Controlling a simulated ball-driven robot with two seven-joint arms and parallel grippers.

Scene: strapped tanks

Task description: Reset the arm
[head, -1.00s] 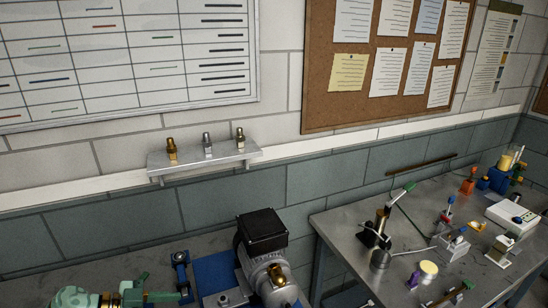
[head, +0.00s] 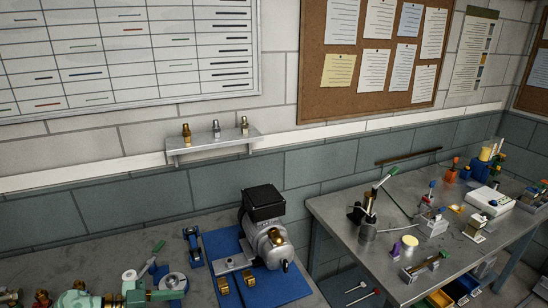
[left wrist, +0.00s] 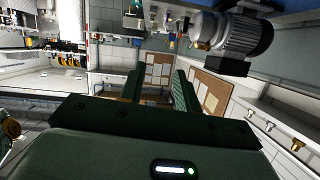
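My left gripper (left wrist: 158,82) shows in the left wrist view as two dark green fingers standing apart, with nothing seen held between them. The background in that view is tilted, and the fingers appear clear of the furniture. A grey motor (left wrist: 232,34) is at the upper right there, beyond the fingers and apart from them. In the head view I cannot make out either gripper. My right gripper is in neither view.
In the head view, the motor with a black box (head: 264,203) stands on a blue plate (head: 290,290). Teal pipework (head: 80,299) is at lower left. A wall shelf (head: 213,145) holds brass and silver fittings. A right-hand table (head: 330,208) carries several tools and parts.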

